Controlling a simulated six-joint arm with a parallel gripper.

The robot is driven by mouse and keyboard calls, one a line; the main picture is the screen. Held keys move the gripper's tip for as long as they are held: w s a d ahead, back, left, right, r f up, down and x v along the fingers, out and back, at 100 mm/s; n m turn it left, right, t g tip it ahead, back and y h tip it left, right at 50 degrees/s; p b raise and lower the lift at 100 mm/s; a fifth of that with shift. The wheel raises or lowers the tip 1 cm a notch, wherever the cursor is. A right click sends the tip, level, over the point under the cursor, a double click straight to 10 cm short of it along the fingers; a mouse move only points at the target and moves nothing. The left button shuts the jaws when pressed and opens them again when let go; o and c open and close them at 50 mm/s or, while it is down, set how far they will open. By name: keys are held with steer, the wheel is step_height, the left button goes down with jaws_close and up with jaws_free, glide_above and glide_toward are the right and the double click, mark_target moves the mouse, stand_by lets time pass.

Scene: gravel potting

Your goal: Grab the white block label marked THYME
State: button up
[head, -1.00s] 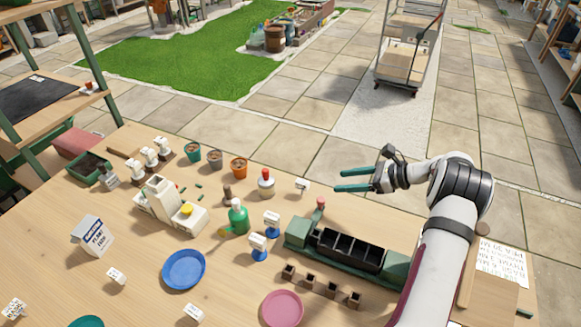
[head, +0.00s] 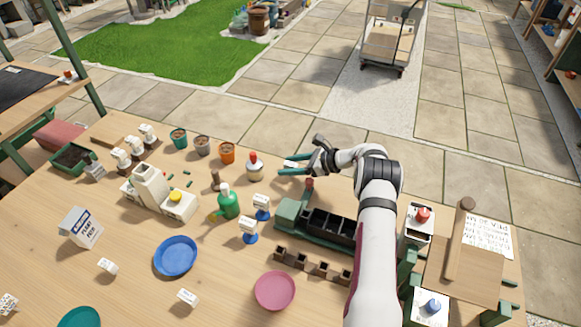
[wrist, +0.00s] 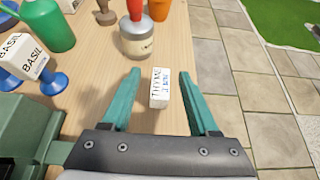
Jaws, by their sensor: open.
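The white block label marked THYME (wrist: 160,88) stands on the wooden table near its far edge. In the wrist view it lies between the two green fingers, with a gap on each side. In the head view the label (head: 291,164) is partly hidden by the fingers. My gripper (wrist: 158,72) is open and empty around or just above the block; I cannot tell its exact height. It also shows in the head view (head: 281,164).
BASIL blocks on blue stands (wrist: 28,60), a green bottle (wrist: 45,25) and the green planter train (head: 325,225) are close by. Paving lies beyond the table edge.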

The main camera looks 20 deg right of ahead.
jaws_close()
stand_by(0.3)
